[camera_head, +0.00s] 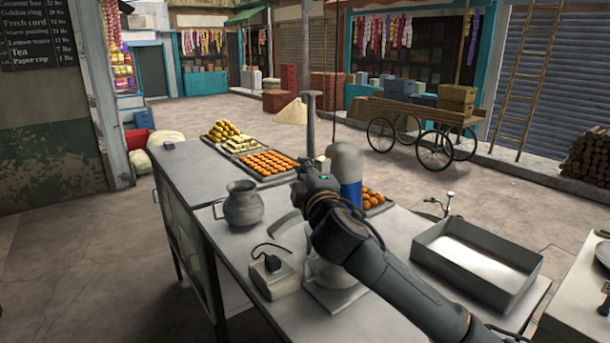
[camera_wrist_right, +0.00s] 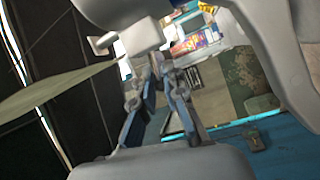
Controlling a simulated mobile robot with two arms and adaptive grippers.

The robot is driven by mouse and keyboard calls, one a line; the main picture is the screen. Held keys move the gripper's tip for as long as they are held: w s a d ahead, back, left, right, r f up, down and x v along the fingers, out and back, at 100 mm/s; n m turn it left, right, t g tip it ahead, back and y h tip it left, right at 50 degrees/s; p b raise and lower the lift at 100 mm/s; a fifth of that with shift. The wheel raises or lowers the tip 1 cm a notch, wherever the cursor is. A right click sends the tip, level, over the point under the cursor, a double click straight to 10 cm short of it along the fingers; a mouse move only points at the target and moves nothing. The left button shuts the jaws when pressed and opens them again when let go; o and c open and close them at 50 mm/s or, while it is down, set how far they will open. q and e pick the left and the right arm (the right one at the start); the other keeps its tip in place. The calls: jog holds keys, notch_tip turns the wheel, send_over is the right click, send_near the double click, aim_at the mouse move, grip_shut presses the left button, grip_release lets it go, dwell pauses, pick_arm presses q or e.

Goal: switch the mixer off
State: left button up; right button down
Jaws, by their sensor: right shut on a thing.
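The mixer is partly hidden behind my right arm in the head view. Its rounded white and blue part (camera_head: 346,165) shows just right of my right gripper (camera_head: 318,170), and its pale base (camera_head: 333,298) shows below the arm. In the wrist view the fingers of my right gripper (camera_wrist_right: 150,72) close in on a small pale part (camera_wrist_right: 140,38) that seems to belong to the mixer. The fingertips are too blurred to tell the exact contact. The switch's position cannot be read. My left gripper is out of view.
A socket box (camera_head: 272,276) with a black plug and a grey metal pot (camera_head: 242,205) stand left of the mixer on the metal counter (camera_head: 200,170). Trays of sweets (camera_head: 268,163) lie behind. An empty metal tray (camera_head: 476,258) stands to the right.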

jog(key=n+b, duration=0.1)
jog(key=f+n+y+b, duration=0.1)
jog(key=n, duration=0.1)
jog(key=shift+f+n+t+b, duration=0.25)
jog(key=shift+n+t+b, duration=0.05)
jog(key=shift+t+b, duration=0.1)
jog(key=shift+d+f+n+t+y+b, duration=0.15)
jog(key=shift+n+y+b, duration=0.3)
jog(key=shift+n, duration=0.35)
jog(key=shift+a+f+n+t+y+b, duration=0.15)
jog(key=shift+n+y+b, duration=0.3)
jog(key=shift+n, duration=0.35)
jog(key=c, duration=1.4)
grip_release()
jog(key=shift+d, duration=0.1)
jog(key=shift+r, duration=0.1)
jog(key=shift+s, duration=0.1)
jog(key=v, duration=1.2)
